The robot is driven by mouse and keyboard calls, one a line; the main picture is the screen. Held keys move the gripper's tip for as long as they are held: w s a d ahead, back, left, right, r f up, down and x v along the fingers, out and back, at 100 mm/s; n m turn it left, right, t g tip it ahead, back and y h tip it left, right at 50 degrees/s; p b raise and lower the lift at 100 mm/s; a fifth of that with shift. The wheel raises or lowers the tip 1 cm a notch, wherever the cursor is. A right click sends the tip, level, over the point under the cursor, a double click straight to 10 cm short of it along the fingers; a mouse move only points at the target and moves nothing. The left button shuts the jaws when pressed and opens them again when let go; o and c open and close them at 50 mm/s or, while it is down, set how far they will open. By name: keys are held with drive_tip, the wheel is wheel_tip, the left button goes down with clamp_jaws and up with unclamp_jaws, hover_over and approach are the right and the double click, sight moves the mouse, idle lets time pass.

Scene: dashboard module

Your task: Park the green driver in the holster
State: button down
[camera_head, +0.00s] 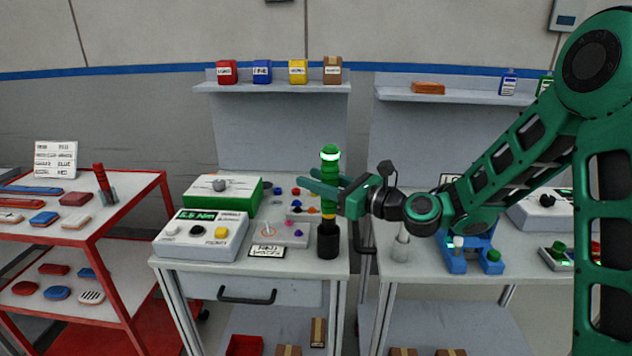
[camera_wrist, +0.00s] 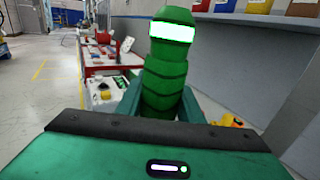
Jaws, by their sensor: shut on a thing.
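The green driver (camera_head: 330,168) stands upright with a glowing white-green band near its top. My gripper (camera_head: 329,190) comes in from the right and is shut on the driver's green body. The driver fills the middle of the wrist view (camera_wrist: 168,70), between my two fingers (camera_wrist: 161,106). Below my fingers the driver shows a yellow band. Directly beneath is a black cylindrical holster (camera_head: 328,241) at the front right corner of the left bench. The driver's lower end meets or overlaps the holster's top in the head view; I cannot tell how deep it sits.
A torque box (camera_head: 203,234) reading 5.5 Nm and a green-white box (camera_head: 222,195) stand left of the holster on the bench (camera_head: 213,270). A small label card (camera_head: 267,251) lies nearby. A red cart (camera_head: 100,220) is further left. A gap separates the two benches.

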drive_tip(key=shift+f, duration=0.5)
idle(0.4)
drive_tip(key=c, duration=1.2)
unclamp_jaws()
drive_tip(key=shift+o, duration=0.2)
drive_tip(key=s+d+f+n+g+h, duration=0.25)
drive_tip(key=s+d+f+n, duration=0.2)
drive_tip(key=d, duration=0.25)
drive_tip(key=s+d+f+n+g+h, duration=0.1)
drive_tip(key=s+d+f+n+h, duration=0.2)
drive_tip(key=s+d+n, duration=0.4)
drive_tip(key=s+d+f+n+g+h, duration=0.2)
drive_tip(key=s+d+f+n+h, duration=0.15)
drive_tip(key=d, duration=0.45)
drive_tip(key=s+d+r+n+g+h, duration=0.3)
drive_tip(key=s+d+g+h, duration=0.1)
drive_tip(key=s+d, duration=1.7)
drive_tip(key=shift+s+h, duration=0.9)
drive_tip(key=shift+s, duration=0.35)
